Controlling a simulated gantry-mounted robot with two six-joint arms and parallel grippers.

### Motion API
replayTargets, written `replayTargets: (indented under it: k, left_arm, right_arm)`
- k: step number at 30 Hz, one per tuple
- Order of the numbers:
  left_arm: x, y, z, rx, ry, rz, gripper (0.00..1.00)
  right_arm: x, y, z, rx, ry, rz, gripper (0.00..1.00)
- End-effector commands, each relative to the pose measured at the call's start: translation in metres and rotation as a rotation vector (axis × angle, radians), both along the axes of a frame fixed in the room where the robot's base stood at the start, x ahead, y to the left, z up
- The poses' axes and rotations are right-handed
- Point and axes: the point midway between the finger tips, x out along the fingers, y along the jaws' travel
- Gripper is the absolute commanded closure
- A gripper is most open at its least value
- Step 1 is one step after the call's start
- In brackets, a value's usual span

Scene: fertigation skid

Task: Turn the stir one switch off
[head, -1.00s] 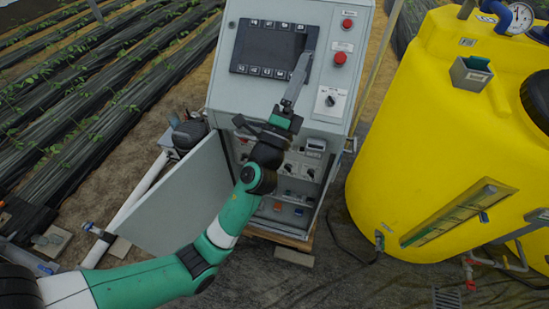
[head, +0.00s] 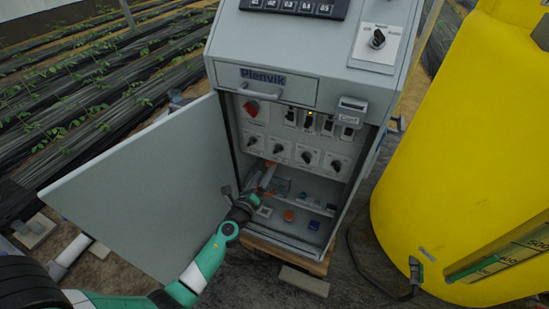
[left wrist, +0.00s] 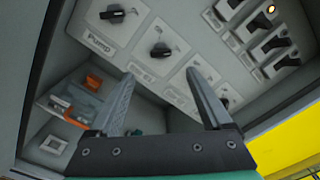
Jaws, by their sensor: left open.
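A row of black rotary switches sits on white plates inside the open grey cabinet. The first plate from the left reads PUMP; its knob (left wrist: 113,14) shows in the left wrist view. The second switch (head: 278,148) also shows in the left wrist view (left wrist: 160,50); its label is too blurred to read surely, so I cannot confirm which is stir one. My left gripper (head: 266,178) is open and empty, just below this row. In the left wrist view its fingers (left wrist: 159,74) point up towards the plates, and the right finger partly covers a further plate. My right gripper is not in view.
The open cabinet door (head: 145,190) stands left of my left arm. A red switch (head: 250,108) and several breakers are above the row. A shelf with small orange and blue parts (head: 289,215) lies below. A yellow tank (head: 455,150) stands at right.

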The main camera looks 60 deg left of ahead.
Motion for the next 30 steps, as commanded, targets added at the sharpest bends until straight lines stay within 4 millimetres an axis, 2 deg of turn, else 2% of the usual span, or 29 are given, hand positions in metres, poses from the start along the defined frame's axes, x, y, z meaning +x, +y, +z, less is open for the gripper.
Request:
replayTargets:
  k: [12, 18, 25, 30]
  left_arm:
    - [0.067, 0.056, -0.003, 0.001, -0.003, 0.000, 0.18]
    - [0.079, 0.067, 0.000, 0.001, -0.001, 0.000, 0.18]
    - [0.079, 0.067, 0.001, 0.000, -0.001, -0.001, 0.18]
    - [0.079, 0.067, 0.001, 0.000, -0.001, -0.001, 0.48]
  right_arm:
    - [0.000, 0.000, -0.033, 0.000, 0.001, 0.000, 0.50]
    - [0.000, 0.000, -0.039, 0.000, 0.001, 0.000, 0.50]
    - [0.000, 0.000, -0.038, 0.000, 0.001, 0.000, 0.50]
    - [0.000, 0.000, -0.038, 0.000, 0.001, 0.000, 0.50]
